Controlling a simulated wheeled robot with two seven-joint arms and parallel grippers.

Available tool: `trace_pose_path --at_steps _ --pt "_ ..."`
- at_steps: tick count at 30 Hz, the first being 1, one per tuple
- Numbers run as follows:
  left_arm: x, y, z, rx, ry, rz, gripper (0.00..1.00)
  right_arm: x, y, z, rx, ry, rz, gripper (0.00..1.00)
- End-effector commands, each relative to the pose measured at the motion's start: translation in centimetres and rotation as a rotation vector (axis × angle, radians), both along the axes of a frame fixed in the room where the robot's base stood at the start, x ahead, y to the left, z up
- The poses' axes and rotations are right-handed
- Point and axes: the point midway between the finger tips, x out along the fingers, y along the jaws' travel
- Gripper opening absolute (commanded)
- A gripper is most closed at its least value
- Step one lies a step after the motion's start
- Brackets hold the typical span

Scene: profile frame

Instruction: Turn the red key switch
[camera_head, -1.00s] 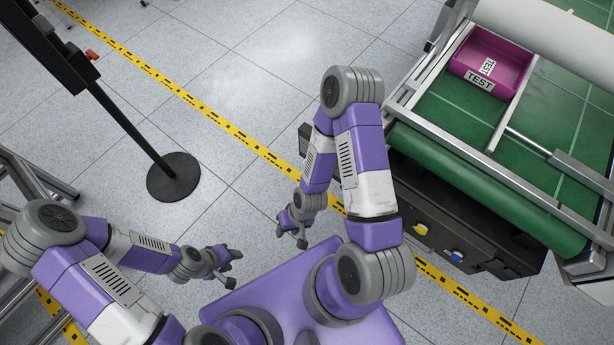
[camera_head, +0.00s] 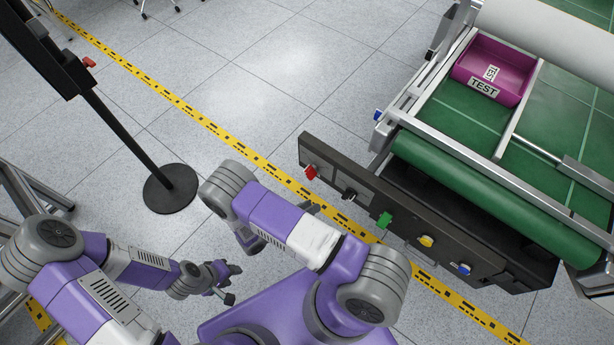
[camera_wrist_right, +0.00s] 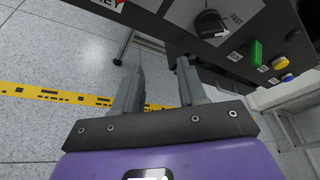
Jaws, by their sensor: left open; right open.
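The red key switch (camera_head: 311,172) sticks out near the left end of a black control panel (camera_head: 345,172) in the head view. My left gripper (camera_head: 234,283) is open and empty over the floor at lower left, far from the panel.
Green (camera_head: 384,219), yellow (camera_head: 426,241) and blue (camera_head: 463,268) controls sit further right on the panel. A green conveyor (camera_head: 490,195) with a magenta bin (camera_head: 494,70) stands behind it. A black pole on a round base (camera_head: 170,188) stands left. The floor between is clear.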

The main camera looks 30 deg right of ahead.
Motion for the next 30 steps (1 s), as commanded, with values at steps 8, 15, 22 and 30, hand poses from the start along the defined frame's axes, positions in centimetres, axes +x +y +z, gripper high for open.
trace_pose_path --at_steps 8,15,22,30 --pt "0.0 0.0 -0.1 0.000 0.000 0.000 0.43 5.5 2.4 3.4 -0.243 -0.023 0.283 0.41" --pt "0.0 0.0 -0.9 0.000 0.000 0.000 0.43 6.9 -0.6 3.4 -0.251 -0.024 0.285 0.41" --pt "0.0 0.0 -1.5 0.000 0.000 0.000 0.43 8.1 -3.5 3.4 -0.249 -0.024 0.285 0.41" --pt "0.0 0.0 -1.6 0.000 0.000 0.000 0.43 8.4 -4.3 3.5 -0.247 -0.023 0.286 0.41"
